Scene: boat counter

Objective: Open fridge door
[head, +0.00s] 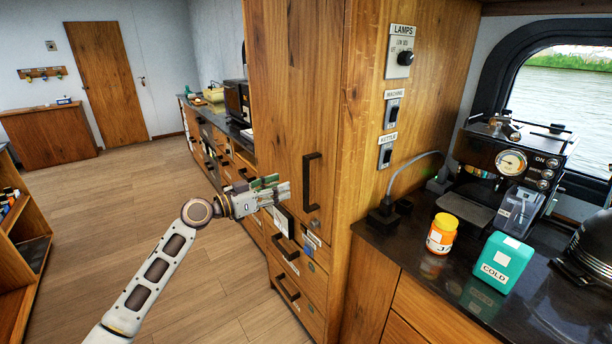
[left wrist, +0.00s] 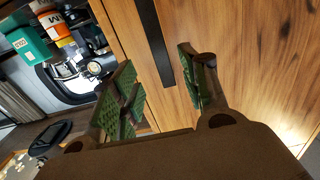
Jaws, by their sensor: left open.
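A tall wooden cabinet door (head: 285,90), which looks like the fridge door, is shut and carries a black vertical bar handle (head: 307,182). My left gripper (head: 275,188) is open and empty, just left of the handle's lower part in the head view. In the left wrist view the handle (left wrist: 155,42) runs down the wood between the two green-padded fingers of my left gripper (left wrist: 158,65), beyond their tips. The fingers look apart from the handle; the exact gap cannot be told. My right gripper is not in view.
Drawers with black handles (head: 286,288) lie below the door. To the right, a dark counter (head: 380,235) holds an orange jar (head: 441,234), a teal box (head: 503,262) and a coffee machine (head: 515,155). The wooden floor (head: 120,210) on the left is clear.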

